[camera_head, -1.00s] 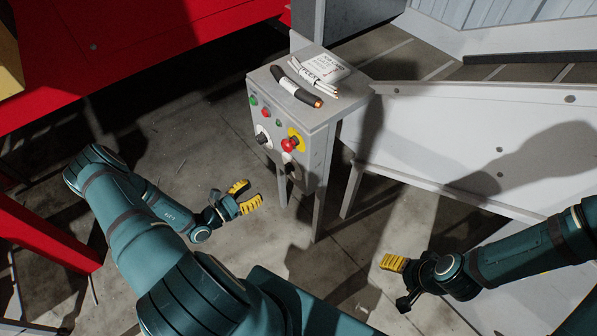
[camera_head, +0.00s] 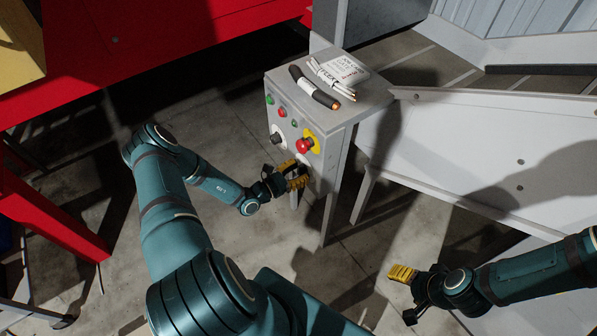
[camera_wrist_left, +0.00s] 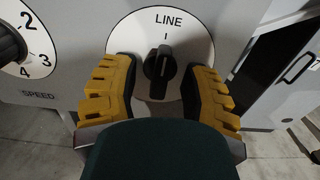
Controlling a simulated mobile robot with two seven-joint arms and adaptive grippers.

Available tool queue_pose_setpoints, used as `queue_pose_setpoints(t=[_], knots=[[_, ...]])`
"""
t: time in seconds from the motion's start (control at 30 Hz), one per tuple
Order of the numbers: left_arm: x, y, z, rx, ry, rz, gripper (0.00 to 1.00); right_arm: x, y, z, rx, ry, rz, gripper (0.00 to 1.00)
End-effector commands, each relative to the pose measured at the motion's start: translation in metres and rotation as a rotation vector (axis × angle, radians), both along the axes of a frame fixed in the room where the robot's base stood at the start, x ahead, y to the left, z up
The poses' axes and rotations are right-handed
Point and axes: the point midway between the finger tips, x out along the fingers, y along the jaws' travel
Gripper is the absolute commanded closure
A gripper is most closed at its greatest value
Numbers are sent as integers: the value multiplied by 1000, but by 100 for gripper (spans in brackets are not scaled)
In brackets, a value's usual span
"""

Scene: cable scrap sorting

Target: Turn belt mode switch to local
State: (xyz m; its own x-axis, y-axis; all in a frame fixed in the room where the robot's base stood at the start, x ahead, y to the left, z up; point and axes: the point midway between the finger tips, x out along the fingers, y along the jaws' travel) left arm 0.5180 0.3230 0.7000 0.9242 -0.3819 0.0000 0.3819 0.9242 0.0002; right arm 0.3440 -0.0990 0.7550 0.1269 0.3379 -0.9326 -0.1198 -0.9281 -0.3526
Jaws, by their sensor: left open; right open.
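In the left wrist view a black rotary switch (camera_wrist_left: 160,70) sits on a round white plate (camera_wrist_left: 190,30) marked "LINE" and "I". Its handle stands nearly upright, toward the "I". The plate's lower part and any other marking there are hidden. My left gripper (camera_wrist_left: 160,88) is open, with one yellow finger on each side of the switch; I cannot tell whether they touch it. In the head view my left gripper (camera_head: 296,178) is at the lower front of the grey control box (camera_head: 378,90) and hides the switch. My right gripper (camera_head: 402,274) is open and empty, low at right.
A numbered speed dial (camera_wrist_left: 10,45) is left of the switch. A red emergency stop (camera_head: 304,146) on yellow is above my left gripper. Cable pieces (camera_head: 314,88) and a card (camera_head: 344,70) lie on the box. A white chute wall (camera_head: 470,130) stands right.

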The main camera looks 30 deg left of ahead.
Motion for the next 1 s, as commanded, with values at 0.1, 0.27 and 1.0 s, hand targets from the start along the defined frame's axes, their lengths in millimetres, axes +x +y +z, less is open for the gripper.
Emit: queue_pose_setpoints(t=[0.1, 0.27, 1.0], knots=[[0, 0, 0, 0, 0, 0, 55, 0, 0, 0, 0, -1, 0, 31], [0, 0, 0, 0, 0, 0, 73, 0, 0, 0, 0, -1, 0, 31], [0, 0, 1, 109, -45, -1, 100, 0, 0, 9, 0, 0, -1, 31]])
